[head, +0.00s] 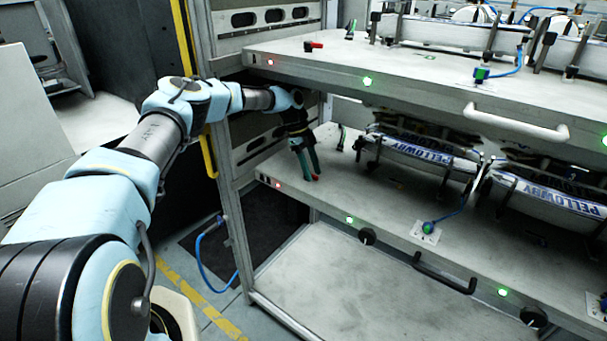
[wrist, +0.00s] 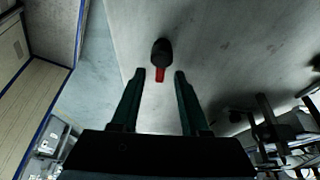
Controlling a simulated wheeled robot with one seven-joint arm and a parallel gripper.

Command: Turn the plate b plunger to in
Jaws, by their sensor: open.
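In the wrist view a plunger with a round black knob (wrist: 161,50) and a short red tip stands on a pale grey plate (wrist: 225,40). The red tip points toward my gripper (wrist: 159,75). My gripper is open, one finger on each side of the red tip, with clear gaps and nothing held. In the head view my gripper (head: 308,177) hangs fingers-down over the left end of the lower plate (head: 370,195). A bit of red shows by its fingertips; the rest of that plunger is hidden there. I see no letter marking either plate.
The upper plate (head: 430,70) lies above my gripper and carries a similar red-tipped plunger (head: 313,46). A frame post (head: 222,150) stands left of my gripper. Label units marked PELLOWBY (head: 425,155) sit to the right on the lower plate. Handles and green lights line the front edges.

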